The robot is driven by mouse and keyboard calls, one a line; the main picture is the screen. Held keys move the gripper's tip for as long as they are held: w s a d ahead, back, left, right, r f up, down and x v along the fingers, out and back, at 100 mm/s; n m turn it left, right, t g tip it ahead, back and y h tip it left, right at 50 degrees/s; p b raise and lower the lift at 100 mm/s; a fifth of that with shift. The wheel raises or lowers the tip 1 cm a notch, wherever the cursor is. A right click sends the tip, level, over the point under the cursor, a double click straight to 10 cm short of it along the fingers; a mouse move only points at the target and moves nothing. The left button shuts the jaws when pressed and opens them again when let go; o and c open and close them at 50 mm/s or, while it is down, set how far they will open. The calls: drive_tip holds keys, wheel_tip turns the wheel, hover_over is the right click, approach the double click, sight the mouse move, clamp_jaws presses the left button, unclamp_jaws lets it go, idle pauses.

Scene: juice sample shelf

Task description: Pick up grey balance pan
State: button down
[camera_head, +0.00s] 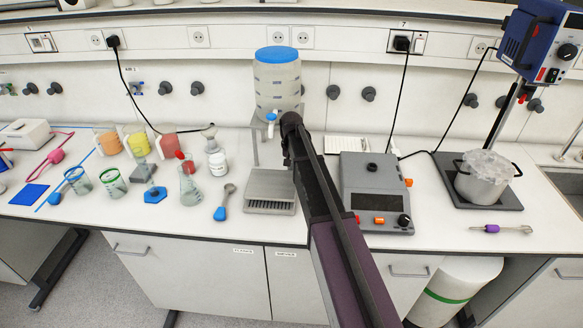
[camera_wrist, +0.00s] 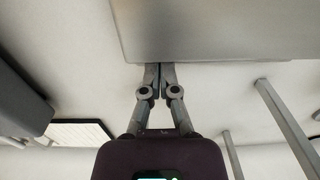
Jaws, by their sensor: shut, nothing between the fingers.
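A flat grey plate (camera_wrist: 215,28) with a straight edge fills the top of the wrist view. It appears to be the flat grey top of the low slotted grey unit (camera_head: 270,183) on the bench in the head view. I take this top as the balance pan, though no label confirms it. My gripper (camera_wrist: 160,68) is shut and empty, with its fingertips at the near edge of the plate. I cannot tell whether they touch it. In the head view my arm hides the gripper and the unit's right side.
A grey device with knobs (camera_head: 374,195) stands close on the right, with a white ridged tray (camera_head: 347,144) behind. A blue-lidded water container (camera_head: 277,82) stands on legs behind. A pot (camera_head: 483,182) is far right.

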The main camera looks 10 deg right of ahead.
sight(289, 182)
idle(0.4)
drive_tip(key=s, duration=0.2)
drive_tip(key=s+a, duration=0.1)
drive_tip(key=s, duration=0.2)
drive_tip(key=s+a, duration=0.1)
drive_tip(key=s, duration=0.1)
drive_tip(key=shift+s+a, duration=0.2)
drive_tip(key=shift+s, duration=0.1)
drive_tip(key=shift+r, duration=0.1)
wheel_tip(289, 182, up, 10)
drive_tip(key=p, duration=1)
idle(0.5)
drive_tip(key=s+a+f+n+b, duration=0.1)
drive_tip(key=s+f+n, duration=0.1)
drive_tip(key=s, duration=1.9)
drive_tip(key=shift+n+b, duration=0.35)
drive_tip(key=shift+n, duration=0.45)
